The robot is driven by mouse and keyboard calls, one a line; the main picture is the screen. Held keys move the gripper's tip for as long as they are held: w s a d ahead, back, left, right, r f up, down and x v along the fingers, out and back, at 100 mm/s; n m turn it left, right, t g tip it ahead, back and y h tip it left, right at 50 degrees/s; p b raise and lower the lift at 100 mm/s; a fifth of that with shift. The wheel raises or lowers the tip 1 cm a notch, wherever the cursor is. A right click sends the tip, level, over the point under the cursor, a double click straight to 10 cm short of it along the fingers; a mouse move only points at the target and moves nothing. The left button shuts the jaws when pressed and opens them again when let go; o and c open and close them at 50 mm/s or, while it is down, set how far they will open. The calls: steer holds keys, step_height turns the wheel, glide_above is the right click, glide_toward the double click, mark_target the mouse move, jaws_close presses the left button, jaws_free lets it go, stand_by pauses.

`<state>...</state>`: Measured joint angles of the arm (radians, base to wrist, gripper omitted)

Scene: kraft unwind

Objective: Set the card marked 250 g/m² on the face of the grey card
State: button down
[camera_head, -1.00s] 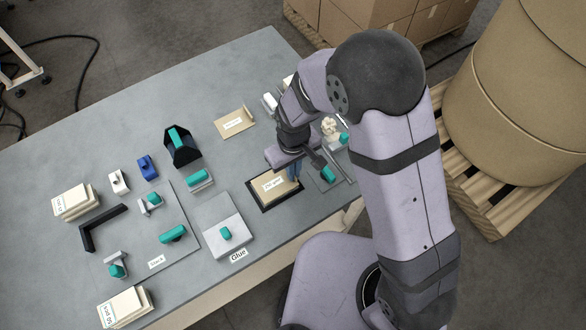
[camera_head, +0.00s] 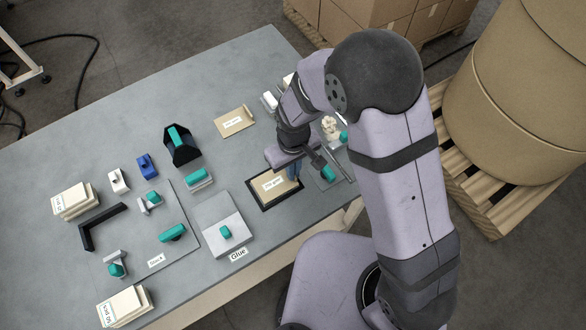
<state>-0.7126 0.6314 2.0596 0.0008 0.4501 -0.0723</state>
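A kraft-brown card (camera_head: 268,191) with a white printed label lies in a black-edged tray (camera_head: 263,206) at the table's front; its label looks like 250 g/m² but is small. Another brown card (camera_head: 231,127) with a white label lies farther back; its print is too small to read. Finger gap and contact cannot be made out.
A larger grey board (camera_head: 187,243) carries teal-handled pieces, with a black L-shaped bracket (camera_head: 88,239) beside it. Card stacks (camera_head: 72,202) stand at left. A black holder (camera_head: 181,148) stands at mid-table. Teal-topped tools (camera_head: 328,173) crowd the right. The back left table is clear.

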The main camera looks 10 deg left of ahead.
steer(key=shift+f, duration=0.35)
stand_by(0.4)
steer(key=c, duration=1.4)
jaws_free()
steer(key=shift+c, duration=0.2)
steer(key=shift+r, duration=0.1)
steer(key=shift+r+p, duration=3.25)
steer(key=shift+r, duration=0.7)
